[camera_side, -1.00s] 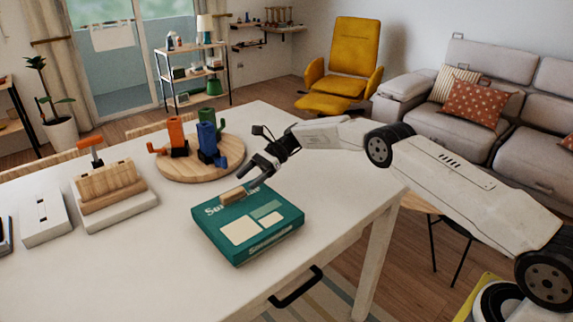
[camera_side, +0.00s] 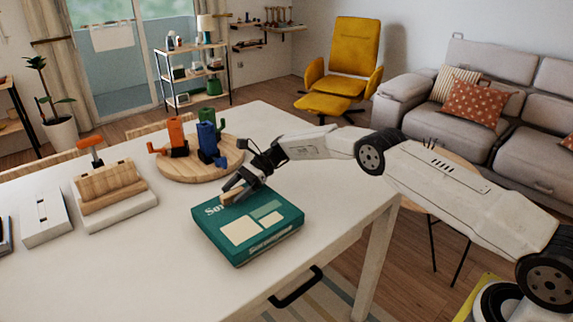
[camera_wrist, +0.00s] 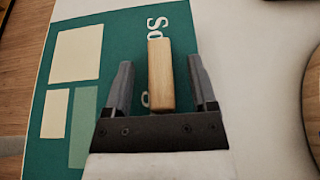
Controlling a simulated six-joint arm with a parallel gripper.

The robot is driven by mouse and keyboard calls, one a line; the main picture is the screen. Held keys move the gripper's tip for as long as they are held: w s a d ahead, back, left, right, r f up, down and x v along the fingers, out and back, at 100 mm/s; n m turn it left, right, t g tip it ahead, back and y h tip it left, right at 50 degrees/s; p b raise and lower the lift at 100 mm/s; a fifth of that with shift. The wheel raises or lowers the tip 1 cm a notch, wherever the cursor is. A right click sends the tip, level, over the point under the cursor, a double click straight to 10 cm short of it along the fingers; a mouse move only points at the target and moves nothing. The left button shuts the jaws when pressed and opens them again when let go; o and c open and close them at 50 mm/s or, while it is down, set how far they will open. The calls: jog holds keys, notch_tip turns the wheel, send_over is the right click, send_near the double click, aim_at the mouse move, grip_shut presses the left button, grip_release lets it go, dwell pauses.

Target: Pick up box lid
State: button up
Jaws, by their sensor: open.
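The box lid (camera_side: 266,236) is the green top of a flat box lying on the white table, with pale panels and white lettering. It also shows in the wrist view (camera_wrist: 115,50). A small wooden block handle (camera_side: 230,196) stands on it near its far left edge. My gripper (camera_side: 232,190) is at the handle, tilted down over the lid. In the wrist view my gripper (camera_wrist: 160,85) is open, with one finger on each side of the wooden handle (camera_wrist: 160,75). Gaps show between the handle and both fingers. The fingers partly hide the handle in the side view.
A round wooden board (camera_side: 214,166) behind the box carries orange, blue and green cactus-like pieces. A wooden block with an orange-handled tool (camera_side: 108,188) and a white switch-like box (camera_side: 44,222) stand at the left. The table's front middle (camera_side: 130,280) is clear.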

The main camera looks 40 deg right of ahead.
grip_shut()
jog(key=shift+r, duration=0.1)
dwell(0.4)
notch_tip(320, 180, up, 10)
dwell(0.6)
dwell(0.5)
